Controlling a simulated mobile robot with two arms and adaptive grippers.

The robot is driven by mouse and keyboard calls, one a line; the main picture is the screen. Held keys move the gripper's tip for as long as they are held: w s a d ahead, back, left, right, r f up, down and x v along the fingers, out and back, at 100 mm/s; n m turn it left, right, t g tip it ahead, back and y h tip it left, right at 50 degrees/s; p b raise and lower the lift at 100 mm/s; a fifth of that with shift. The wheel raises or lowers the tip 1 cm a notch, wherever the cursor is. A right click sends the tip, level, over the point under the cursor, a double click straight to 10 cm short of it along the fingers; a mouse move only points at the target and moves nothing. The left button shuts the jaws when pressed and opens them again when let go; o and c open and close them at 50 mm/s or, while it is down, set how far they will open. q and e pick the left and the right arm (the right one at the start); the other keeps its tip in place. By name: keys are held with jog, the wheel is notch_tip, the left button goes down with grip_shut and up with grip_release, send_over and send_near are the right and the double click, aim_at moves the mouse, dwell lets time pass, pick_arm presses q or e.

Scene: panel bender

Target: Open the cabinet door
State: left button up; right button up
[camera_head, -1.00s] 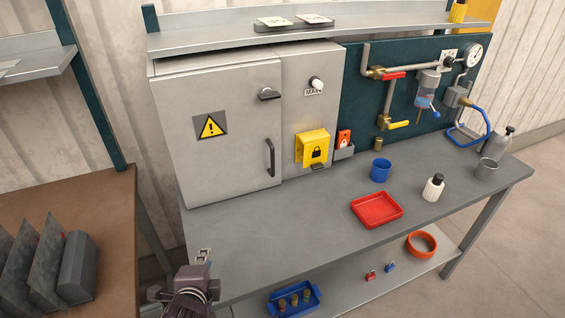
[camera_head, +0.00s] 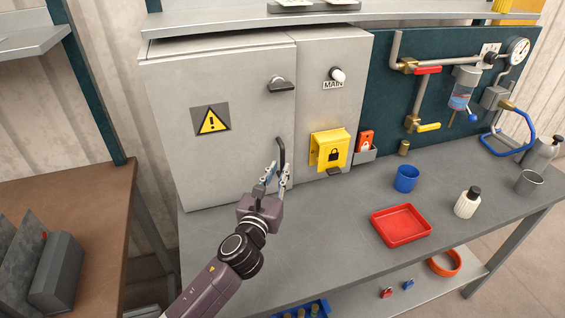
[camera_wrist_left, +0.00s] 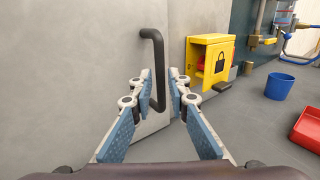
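The grey cabinet door (camera_head: 220,130) is shut flush with the cabinet front and bears a yellow warning triangle. Its black bar handle (camera_head: 282,153) stands upright near the right edge of the door; a dark latch knob (camera_head: 281,84) sits above it. My left gripper (camera_head: 274,176) is open at the lower part of the handle. In the left wrist view the handle (camera_wrist_left: 155,60) runs down between the two open fingers (camera_wrist_left: 160,92), with gaps visible beside it. My right gripper is not in view.
A blue cup (camera_head: 405,179), red tray (camera_head: 401,226) and white bottle (camera_head: 467,202) stand on the grey bench. The bench (camera_head: 330,225) before the door is mostly clear.

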aim_at(282, 165)
pick_arm(q)
jog(key=shift+x, duration=1.95)
jog(key=shift+f, duration=0.1)
grip_shut()
